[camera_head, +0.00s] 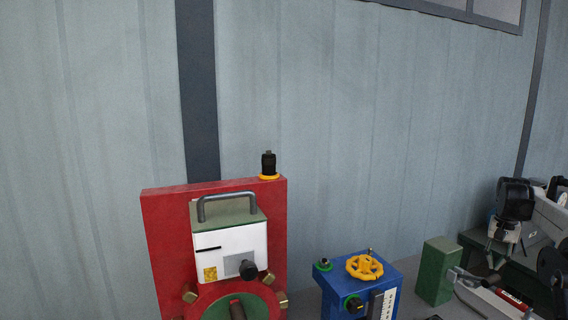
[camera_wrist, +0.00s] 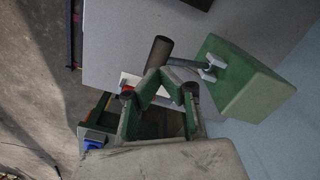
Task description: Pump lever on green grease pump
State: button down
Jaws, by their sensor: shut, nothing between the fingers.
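The green grease pump block (camera_head: 436,271) stands on the bench at the right in the head view. It also shows at the right in the wrist view (camera_wrist: 241,82), with a pale bolt-like fitting (camera_wrist: 213,66) on its near side. A dark cylindrical bar (camera_wrist: 158,52), which looks like the lever's handle, slants up beside the block. My gripper (camera_wrist: 168,70) is shut and empty, its fingertips close to the lower end of this bar. I cannot tell whether they touch it. The lever's lower parts are partly hidden behind my fingers.
A blue box (camera_head: 345,284) with a yellow handwheel (camera_head: 365,267) stands left of the pump. A red panel (camera_head: 165,240) with a white unit (camera_head: 225,245) is farther left. A corrugated wall (camera_head: 350,130) stands behind. The grey bench top (camera_wrist: 112,45) is mostly bare near the bar.

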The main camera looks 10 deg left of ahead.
dwell(0.3)
jog(key=s+a+r+t+p, duration=0.1)
jog(key=s+a+r, duration=0.2)
jog(key=r, duration=0.3)
jog(key=s+a+r+n+p, duration=0.1)
jog(key=s+a+r, duration=0.2)
jog(key=r, duration=0.2)
jog(key=s+a+r+t+p, duration=0.1)
jog(key=s+a+r, duration=0.2)
jog(key=r, duration=0.3)
jog(key=s+a+r+n+t, duration=0.1)
jog(key=s+a+r, duration=0.1)
jog(key=s+a, duration=0.35)
jog(key=s+a+r+t, duration=0.1)
jog(key=s+a+r, duration=0.1)
jog(key=s, duration=0.7)
jog(key=s+a+f+n+t, duration=0.1)
jog(key=s+a+f, duration=0.2)
jog(key=s, duration=0.6)
jog(key=s+a+f+n+t+b, duration=0.1)
jog(key=s+a+f, duration=0.1)
jog(key=s+f, duration=0.3)
jog(key=s+a+f+t+b, duration=0.1)
jog(key=s+a+f, duration=0.2)
jog(key=s, duration=1)
jog(key=shift+a+f+n, duration=0.35)
jog(key=shift+f+n, duration=0.05)
jog(key=shift+f, duration=0.35)
